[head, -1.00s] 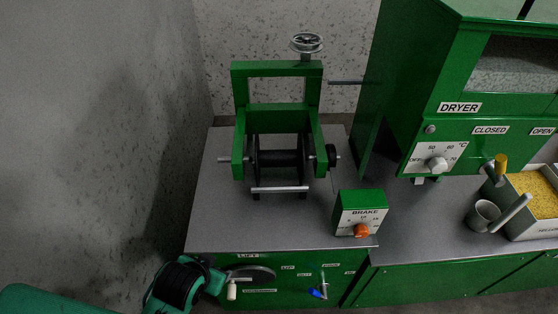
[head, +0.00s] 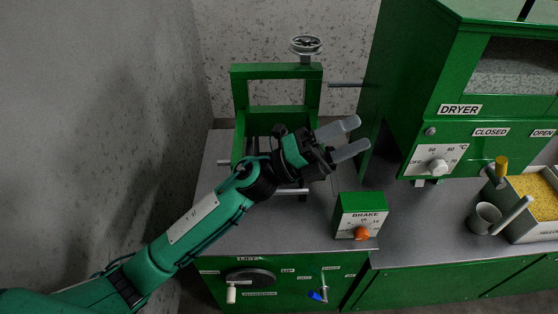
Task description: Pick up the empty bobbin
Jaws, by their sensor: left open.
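The green pay-off stand (head: 277,71) stands on the grey bench top. A dark bobbin sits on a shaft between its two uprights, now mostly hidden behind my left wrist. I cannot tell from what shows whether it is empty. My left gripper (head: 355,136) is open with nothing between its grey fingers. It hangs in front of the stand's right upright, its fingers pointing right, towards the dryer's side. Whether it touches anything is not clear. My right gripper is not in view.
The brake box (head: 361,215) with an orange knob stands close below my left gripper. A handwheel (head: 306,44) tops the stand. The green dryer (head: 455,100) blocks the right. A grey cup (head: 482,217) and a tray of yellow granules (head: 533,198) lie further right. The bench's front left is partly free.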

